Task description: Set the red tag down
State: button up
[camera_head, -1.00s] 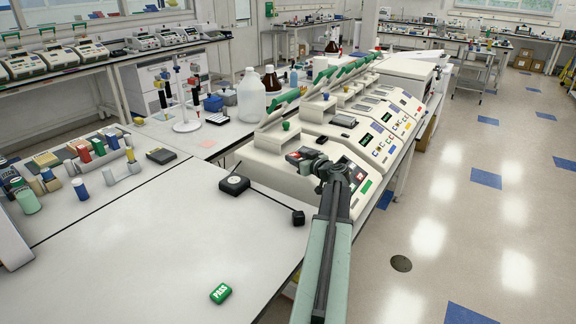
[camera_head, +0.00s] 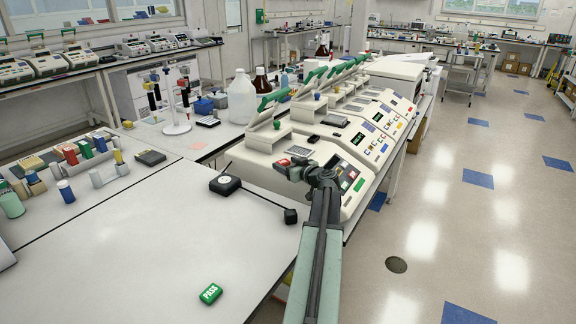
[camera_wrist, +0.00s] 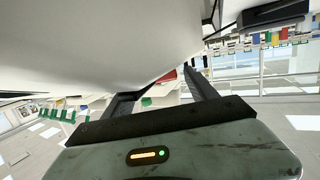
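The red tag (camera_head: 283,162) is at the tip of my gripper (camera_head: 292,167) in the head view, in front of the nearest thermal cycler. In the wrist view the two dark fingers converge, with a small part of the red tag (camera_wrist: 168,76) between their tips. My gripper looks shut on it; most of the tag is hidden there. A green tag marked PASS (camera_head: 210,294) lies on the near white bench (camera_head: 130,270). The nearest thermal cycler (camera_head: 262,145) has its lid raised, with a row of similar cyclers behind it.
Bottles and tube racks stand further back and left. The near bench around the green tag is clear. Open floor lies to the right.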

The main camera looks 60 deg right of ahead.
jog(key=shift+r+p, duration=0.3)
jog(key=p+v, duration=0.2)
jog(key=v, duration=1)
jog(key=shift+f, duration=0.1)
dwell(0.6)
